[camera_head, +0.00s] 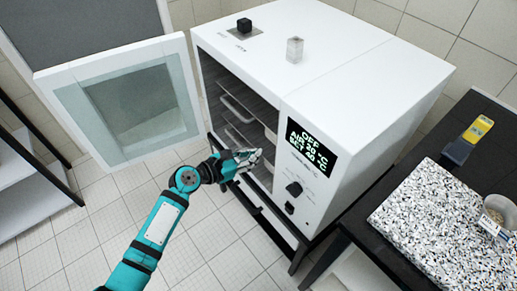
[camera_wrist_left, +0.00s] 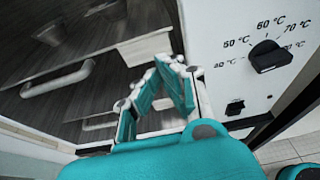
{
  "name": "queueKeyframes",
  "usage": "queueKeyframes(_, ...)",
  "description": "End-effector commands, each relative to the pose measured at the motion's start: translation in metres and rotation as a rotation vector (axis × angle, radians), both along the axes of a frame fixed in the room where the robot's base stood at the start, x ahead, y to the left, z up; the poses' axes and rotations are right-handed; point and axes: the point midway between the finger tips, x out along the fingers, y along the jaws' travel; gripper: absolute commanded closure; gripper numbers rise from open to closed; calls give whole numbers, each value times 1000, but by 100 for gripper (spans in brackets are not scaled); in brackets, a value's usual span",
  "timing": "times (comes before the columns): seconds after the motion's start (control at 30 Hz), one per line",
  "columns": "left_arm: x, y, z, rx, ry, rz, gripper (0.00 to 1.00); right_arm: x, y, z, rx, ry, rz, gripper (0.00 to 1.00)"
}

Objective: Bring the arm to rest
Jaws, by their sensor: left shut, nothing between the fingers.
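My left arm comes in from the bottom left in the head view, and its gripper (camera_head: 247,158) is at the open front of a white oven (camera_head: 330,85). The gripper is shut and empty. In the left wrist view the gripper fingers (camera_wrist_left: 165,85) meet in front of the oven's dark interior, left of the control panel. Whether the fingertips are inside the opening or just before it I cannot tell. My right gripper is not in view.
The oven door (camera_head: 130,97) stands wide open to the left. Trays with handles (camera_head: 240,108) sit inside. The panel has a display (camera_head: 310,148) and a temperature knob (camera_wrist_left: 268,56). A dark table with a speckled slab (camera_head: 440,225) stands at right. Tiled floor is free at lower left.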

Motion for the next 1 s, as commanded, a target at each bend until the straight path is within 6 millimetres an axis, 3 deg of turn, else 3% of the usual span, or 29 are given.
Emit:
queueKeyframes(0.3, -28, 43, 15, 2, 1, 1, 100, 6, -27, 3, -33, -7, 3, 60)
queueKeyframes(0.7, -35, 54, 13, 19, -5, 2, 100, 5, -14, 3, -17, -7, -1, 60)
queueKeyframes(0.77, -35, 59, -2, 61, -20, 8, 100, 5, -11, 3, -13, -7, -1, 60)
queueKeyframes(0.87, -37, 76, -47, 208, -73, 13, 100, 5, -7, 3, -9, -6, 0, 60)
queueKeyframes(1.0, -58, 113, -140, 540, -180, -48, 100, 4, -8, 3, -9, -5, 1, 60)
